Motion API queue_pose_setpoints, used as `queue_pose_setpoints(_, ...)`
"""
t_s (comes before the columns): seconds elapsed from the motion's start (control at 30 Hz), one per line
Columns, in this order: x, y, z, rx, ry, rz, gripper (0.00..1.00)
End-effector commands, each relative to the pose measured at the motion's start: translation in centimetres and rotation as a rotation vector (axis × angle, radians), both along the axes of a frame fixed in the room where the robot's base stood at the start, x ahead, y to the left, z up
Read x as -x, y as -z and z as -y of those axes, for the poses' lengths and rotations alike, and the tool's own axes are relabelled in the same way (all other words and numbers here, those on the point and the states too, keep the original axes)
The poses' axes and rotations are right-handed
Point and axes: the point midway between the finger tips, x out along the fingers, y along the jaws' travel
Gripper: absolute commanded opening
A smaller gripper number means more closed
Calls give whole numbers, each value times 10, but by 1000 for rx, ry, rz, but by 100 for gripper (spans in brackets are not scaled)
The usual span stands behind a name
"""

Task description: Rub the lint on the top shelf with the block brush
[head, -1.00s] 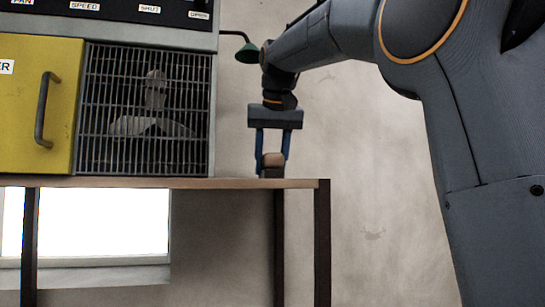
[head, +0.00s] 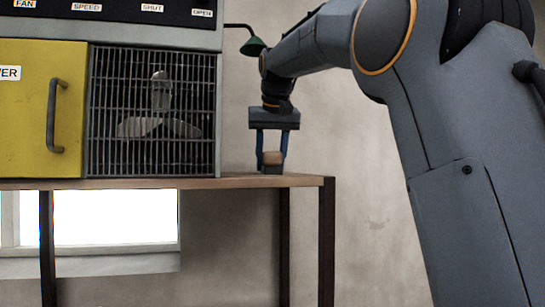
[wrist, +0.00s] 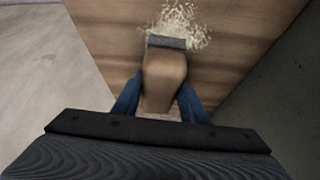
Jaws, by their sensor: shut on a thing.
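The block brush has a tan wooden body and a dark grey bristle edge. My gripper (head: 271,155) is shut on the block brush (head: 272,157), with a blue finger on each side, at the right end of the top shelf (head: 305,180). In the wrist view the brush (wrist: 164,75) sits between the fingers of my gripper (wrist: 161,105). The pale, shredded lint (wrist: 182,22) lies on the wooden shelf (wrist: 240,45), right at the brush's far edge and partly behind it. The lint cannot be made out in the head view.
A machine with a yellow door (head: 25,110), a dark handle and a fan grille (head: 152,110) stands on the shelf left of my gripper. A bright window (head: 115,220) shows below the shelf.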

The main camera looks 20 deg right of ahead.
Motion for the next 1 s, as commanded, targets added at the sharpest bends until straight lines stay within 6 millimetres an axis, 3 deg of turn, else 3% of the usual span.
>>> queue_pose_setpoints(0.2,1,-1,-13,-1,-1,-2,10)
queue_pose_setpoints(1.0,41,3,-13,0,-1,-4,10)
